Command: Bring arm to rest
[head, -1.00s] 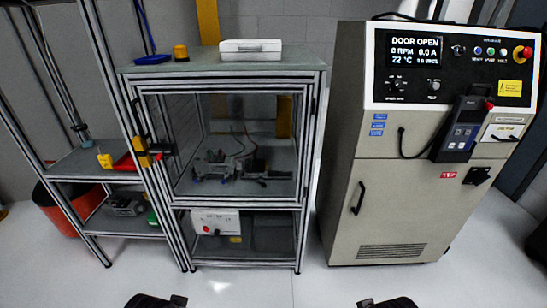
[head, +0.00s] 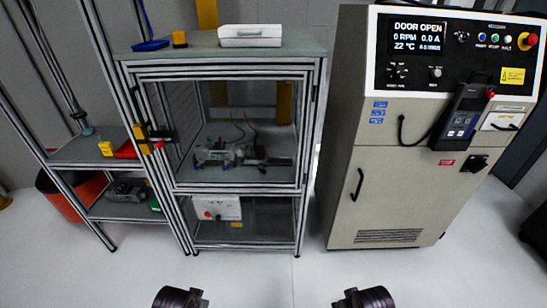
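The dark round end of my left arm (head: 180,298) shows at the bottom edge, left of centre. The matching end of my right arm (head: 364,299) shows at the bottom edge, right of centre. Both are cut off by the frame, and no fingertips can be made out. Both are over the white floor, apart from the furniture, and nothing held is visible. The framed test cabinet (head: 220,68) stands ahead, with a motor rig (head: 222,156) behind its clear front. The control cabinet's display (head: 417,36) reads DOOR OPEN, 0 RPM and 0.0 A.
The beige control cabinet (head: 350,225) stands at right with a handheld pendant (head: 463,118) on its front. A shelf rack (head: 75,158) and an orange-red bin (head: 62,205) stand at left. A white case (head: 250,36) lies on the test cabinet. The floor in front is clear.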

